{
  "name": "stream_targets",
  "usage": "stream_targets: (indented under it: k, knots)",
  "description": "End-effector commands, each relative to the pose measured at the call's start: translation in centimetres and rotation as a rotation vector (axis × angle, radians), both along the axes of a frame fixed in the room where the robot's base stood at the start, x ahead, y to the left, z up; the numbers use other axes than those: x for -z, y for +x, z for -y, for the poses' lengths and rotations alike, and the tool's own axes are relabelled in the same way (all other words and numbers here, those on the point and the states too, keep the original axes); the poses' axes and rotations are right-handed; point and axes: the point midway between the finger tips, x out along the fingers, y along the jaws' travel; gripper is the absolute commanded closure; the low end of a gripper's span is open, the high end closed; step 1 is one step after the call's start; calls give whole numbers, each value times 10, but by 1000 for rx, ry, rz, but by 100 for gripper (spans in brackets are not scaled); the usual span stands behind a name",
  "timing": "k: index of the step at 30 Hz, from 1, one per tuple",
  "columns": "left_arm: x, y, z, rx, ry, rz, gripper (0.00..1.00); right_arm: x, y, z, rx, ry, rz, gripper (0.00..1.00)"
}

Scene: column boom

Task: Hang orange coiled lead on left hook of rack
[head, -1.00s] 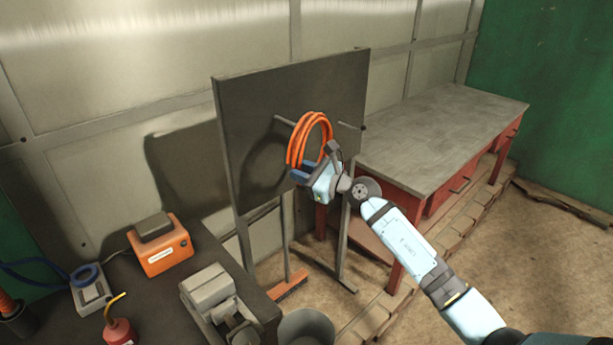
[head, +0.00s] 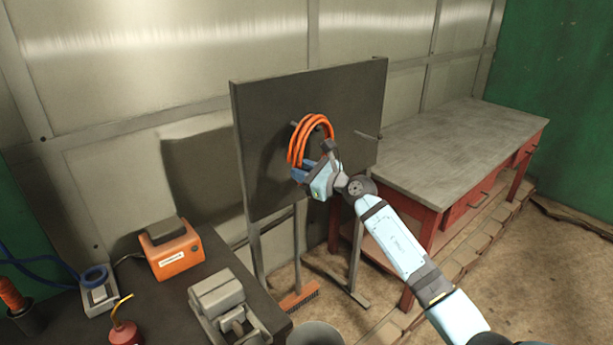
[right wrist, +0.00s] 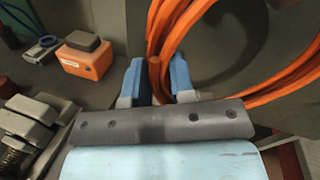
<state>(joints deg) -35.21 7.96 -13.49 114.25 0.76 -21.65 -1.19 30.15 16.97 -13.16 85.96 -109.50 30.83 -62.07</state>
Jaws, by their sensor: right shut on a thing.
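The orange coiled lead (head: 327,126) is upright in front of the dark rack panel (head: 262,185). My right gripper (head: 303,170) is shut on the lower left part of the coil. In the right wrist view the coil (right wrist: 167,30) passes between the two blue fingers (right wrist: 158,82). The left hook (head: 294,124) sticks out of the panel at the coil's upper left, partly hidden by it. I cannot tell whether the hook passes through the loop. The right hook (head: 368,136) is bare. My left gripper is out of view.
A grey-topped red workbench (head: 450,150) stands right of the rack. A dark bench at lower left carries an orange box (head: 175,255), a grey vise (head: 228,300) and a red oil can (head: 124,333). A broom (head: 298,298) and a bin (head: 314,335) stand below the rack.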

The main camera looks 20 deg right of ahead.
Motion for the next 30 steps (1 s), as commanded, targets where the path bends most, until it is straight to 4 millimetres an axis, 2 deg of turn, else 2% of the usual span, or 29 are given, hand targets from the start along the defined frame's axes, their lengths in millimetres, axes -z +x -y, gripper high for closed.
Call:
stream_targets:
  k: [10,18,30]
  knots:
    - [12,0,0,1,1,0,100,0,20,-7,1,2,4,100]
    - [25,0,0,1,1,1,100,10,29,-10,1,-1,5,100]
    - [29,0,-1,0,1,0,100,14,32,-11,0,0,4,100]
